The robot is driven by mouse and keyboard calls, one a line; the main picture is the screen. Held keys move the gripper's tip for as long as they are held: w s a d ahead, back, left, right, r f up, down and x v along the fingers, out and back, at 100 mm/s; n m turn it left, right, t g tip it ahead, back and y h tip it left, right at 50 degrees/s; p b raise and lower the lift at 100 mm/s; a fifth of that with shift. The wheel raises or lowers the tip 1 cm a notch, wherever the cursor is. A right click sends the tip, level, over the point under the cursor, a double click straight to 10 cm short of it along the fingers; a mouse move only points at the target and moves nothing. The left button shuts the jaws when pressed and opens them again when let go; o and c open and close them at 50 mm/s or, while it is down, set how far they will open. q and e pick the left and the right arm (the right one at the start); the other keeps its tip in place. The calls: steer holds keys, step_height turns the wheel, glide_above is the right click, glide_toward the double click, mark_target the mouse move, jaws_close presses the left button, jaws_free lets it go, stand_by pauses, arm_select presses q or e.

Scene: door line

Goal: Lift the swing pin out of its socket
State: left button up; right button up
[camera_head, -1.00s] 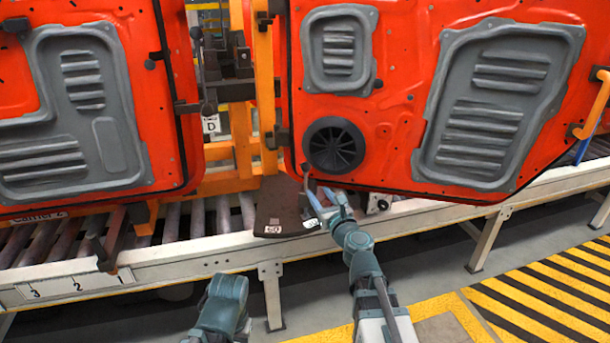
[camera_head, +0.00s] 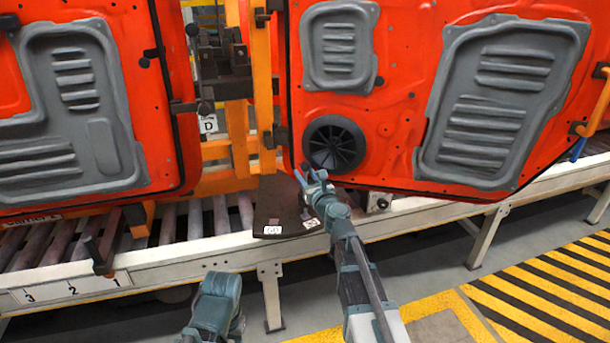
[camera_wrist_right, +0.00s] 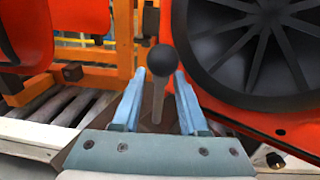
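The swing pin shows in the right wrist view as a black ball (camera_wrist_right: 162,60) on a thin grey stem. Its stem stands between the two blue fingers of my right gripper (camera_wrist_right: 157,82), with a visible gap on each side. My right gripper (camera_head: 307,182) is open; in the head view it is over the dark bracket plate (camera_head: 278,200) at the conveyor edge, below the round black speaker. The pin's lower end and its socket are hidden behind the gripper body. Of my left arm only a teal link shows at the bottom; its fingers are out of view.
A red door panel (camera_head: 400,115) with a black speaker (camera_head: 334,143) hangs close behind the right gripper. Another red door (camera_head: 150,120) hangs at left. An orange post (camera_head: 263,90) stands between them. The conveyor rail (camera_head: 180,268) runs below; the floor in front is clear.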

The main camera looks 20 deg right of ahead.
jaws_close()
stand_by(1.2)
